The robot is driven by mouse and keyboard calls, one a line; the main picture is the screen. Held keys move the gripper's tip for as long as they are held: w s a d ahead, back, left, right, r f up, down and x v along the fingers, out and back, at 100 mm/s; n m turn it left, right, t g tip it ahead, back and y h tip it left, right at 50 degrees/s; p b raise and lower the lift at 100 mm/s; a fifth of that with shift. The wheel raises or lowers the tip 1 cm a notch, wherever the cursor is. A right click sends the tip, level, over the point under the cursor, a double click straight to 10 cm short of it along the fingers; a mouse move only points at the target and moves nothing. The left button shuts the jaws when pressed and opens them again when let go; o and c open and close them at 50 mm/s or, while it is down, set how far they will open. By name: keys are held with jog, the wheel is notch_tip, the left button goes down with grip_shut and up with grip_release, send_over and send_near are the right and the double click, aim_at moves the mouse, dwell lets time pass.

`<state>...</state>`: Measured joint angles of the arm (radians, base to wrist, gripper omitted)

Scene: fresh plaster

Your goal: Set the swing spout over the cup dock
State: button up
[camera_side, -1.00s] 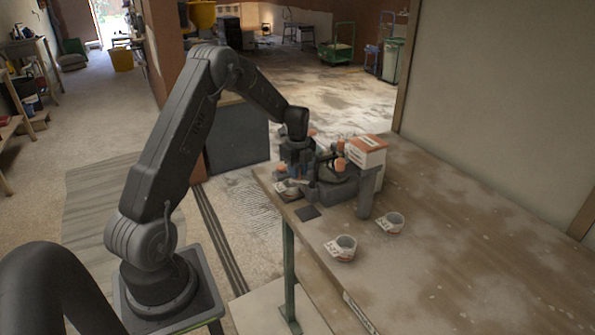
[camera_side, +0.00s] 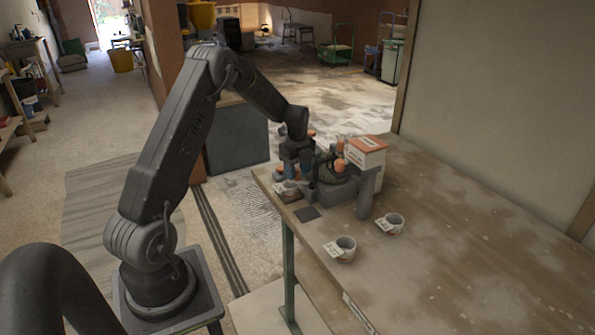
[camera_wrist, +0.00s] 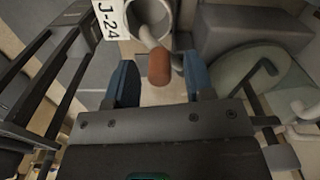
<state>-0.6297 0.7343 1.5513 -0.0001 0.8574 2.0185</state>
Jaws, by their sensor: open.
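In the wrist view, the spout (camera_wrist: 147,36) appears as a pale curved tube ending in a brown-orange grip (camera_wrist: 159,67). My gripper (camera_wrist: 161,82) is open, with one blue fingertip on each side of that grip and a gap on both sides. A cup (camera_wrist: 163,12) with a white "J-24" tag (camera_wrist: 107,18) lies just beyond the tube; whether it stands in the cup dock I cannot tell. In the side view, my gripper (camera_side: 297,172) is low at the table's far left corner, over a cup (camera_side: 288,187), and hides most of the spout.
Two tagged cups, one nearer (camera_side: 345,248) and one farther (camera_side: 391,223), stand on the table (camera_side: 450,250). A dark grey machine (camera_side: 335,192) with a white-and-orange box (camera_side: 366,152) is right of my gripper. A dark square (camera_side: 307,213) lies in front. The table's right side is clear.

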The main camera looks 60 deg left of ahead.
aim_at(298, 169)
notch_tip(298, 169, up, 13)
jog(key=shift+r, duration=0.2)
dwell(0.4)
jog(key=s+d+r+n+t, duration=0.1)
jog(key=s+d+r+n, duration=0.3)
jog(key=d, duration=0.5)
jog(key=s+d+r+n+t, duration=0.1)
jog(key=s+d+r+n, duration=0.2)
jog(key=d+r, duration=0.4)
jog(key=s+d+f+n+t, duration=0.3)
jog(key=s+d+n, duration=0.6)
jog(key=s+d, duration=0.5)
jog(key=shift+s+t, duration=0.3)
jog(key=shift+s, duration=0.5)
